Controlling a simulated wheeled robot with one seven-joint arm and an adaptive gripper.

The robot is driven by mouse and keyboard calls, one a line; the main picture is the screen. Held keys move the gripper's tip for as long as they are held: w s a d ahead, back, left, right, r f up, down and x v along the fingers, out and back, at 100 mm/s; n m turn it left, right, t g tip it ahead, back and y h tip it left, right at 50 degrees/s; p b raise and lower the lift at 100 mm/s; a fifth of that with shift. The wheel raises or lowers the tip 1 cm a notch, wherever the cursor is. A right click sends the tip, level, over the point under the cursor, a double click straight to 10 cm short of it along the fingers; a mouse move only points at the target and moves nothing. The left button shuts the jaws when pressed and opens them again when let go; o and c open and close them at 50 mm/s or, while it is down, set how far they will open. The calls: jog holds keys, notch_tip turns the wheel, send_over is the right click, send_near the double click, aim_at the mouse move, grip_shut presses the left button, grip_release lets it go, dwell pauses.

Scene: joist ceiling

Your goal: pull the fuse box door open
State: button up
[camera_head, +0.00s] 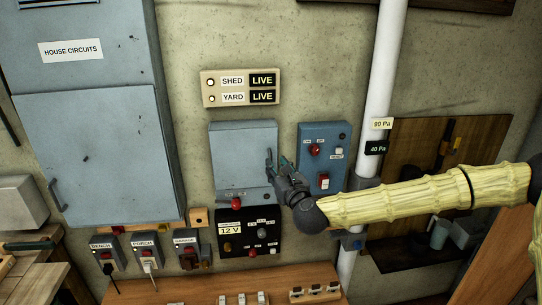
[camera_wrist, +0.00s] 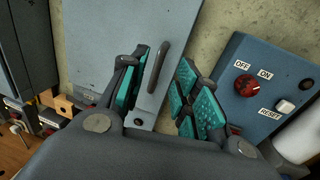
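A small grey-blue box with a flat closed door (camera_head: 240,150) is on the wall in the middle of the head view. Its door (camera_wrist: 115,45) fills the upper middle of the wrist view. A dark bar handle (camera_wrist: 158,66) stands near the door's right edge. My gripper (camera_head: 277,168) is at that right edge, its fingers pointing at the door. In the wrist view, my gripper (camera_wrist: 165,72) is open, with one teal-padded finger on each side of the handle. Gaps show between the pads and the handle. The handle is partly hidden by my gripper in the head view.
A blue switch panel (camera_head: 323,145) with red controls sits close to the right of my gripper. A 12 V panel (camera_head: 248,237) is just below. A white pipe (camera_head: 382,85) runs behind my arm. A large House Circuits cabinet (camera_head: 98,150) stands left.

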aim_at(271, 159)
jog(key=shift+p+x, duration=1.2)
jog(key=shift+x, duration=1.85)
grip_shut()
